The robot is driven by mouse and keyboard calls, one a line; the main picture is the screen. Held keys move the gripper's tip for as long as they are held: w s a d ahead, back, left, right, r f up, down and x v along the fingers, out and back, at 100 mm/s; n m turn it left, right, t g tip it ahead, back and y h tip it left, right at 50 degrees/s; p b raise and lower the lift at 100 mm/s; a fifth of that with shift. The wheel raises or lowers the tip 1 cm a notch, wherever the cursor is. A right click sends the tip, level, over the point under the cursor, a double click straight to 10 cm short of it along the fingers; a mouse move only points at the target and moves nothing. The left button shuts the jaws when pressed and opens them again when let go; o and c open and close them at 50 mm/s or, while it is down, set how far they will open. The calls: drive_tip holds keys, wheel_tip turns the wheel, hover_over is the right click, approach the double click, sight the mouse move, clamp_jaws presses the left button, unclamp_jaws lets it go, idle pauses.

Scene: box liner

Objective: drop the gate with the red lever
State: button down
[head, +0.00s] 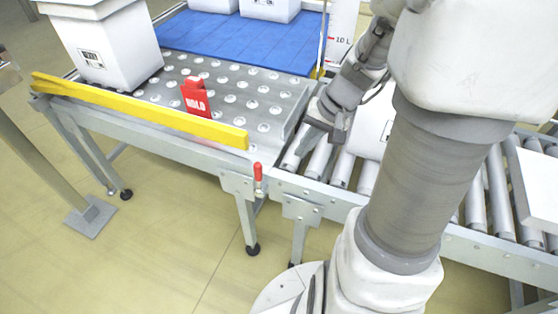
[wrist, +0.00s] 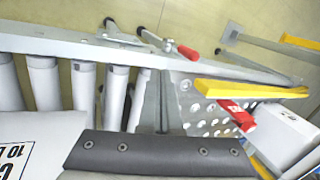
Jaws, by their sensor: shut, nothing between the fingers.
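The red lever (head: 258,172) sits on the conveyor's front side, just below the right end of the yellow bar. Its red grip points up. In the wrist view the lever (wrist: 188,52) is near the top middle, clear of my gripper. The yellow bar, which looks like the gate (head: 140,107), stands along the near edge of the ball table; it also shows in the wrist view (wrist: 250,90). My gripper (head: 312,138) is shut and empty above the rollers, right of the ball table and apart from the lever. In the wrist view its dark end fills the bottom.
A red HOLD sign (head: 195,98) stands on the ball table (head: 235,88). A white box (head: 108,45) is at the left, behind the bar. A blue mat (head: 240,40) with white boxes lies behind. Another white box (head: 372,125) sits on the rollers beside my arm. Floor in front is clear.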

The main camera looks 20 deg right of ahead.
sight(260, 178)
drive_tip(key=w+a+f+b, duration=0.4)
drive_tip(key=a+f, duration=0.2)
drive_tip(key=f, duration=0.3)
drive_tip(key=shift+w+a, duration=0.15)
drive_tip(key=shift+a, duration=0.05)
drive_tip(key=shift+r, duration=0.1)
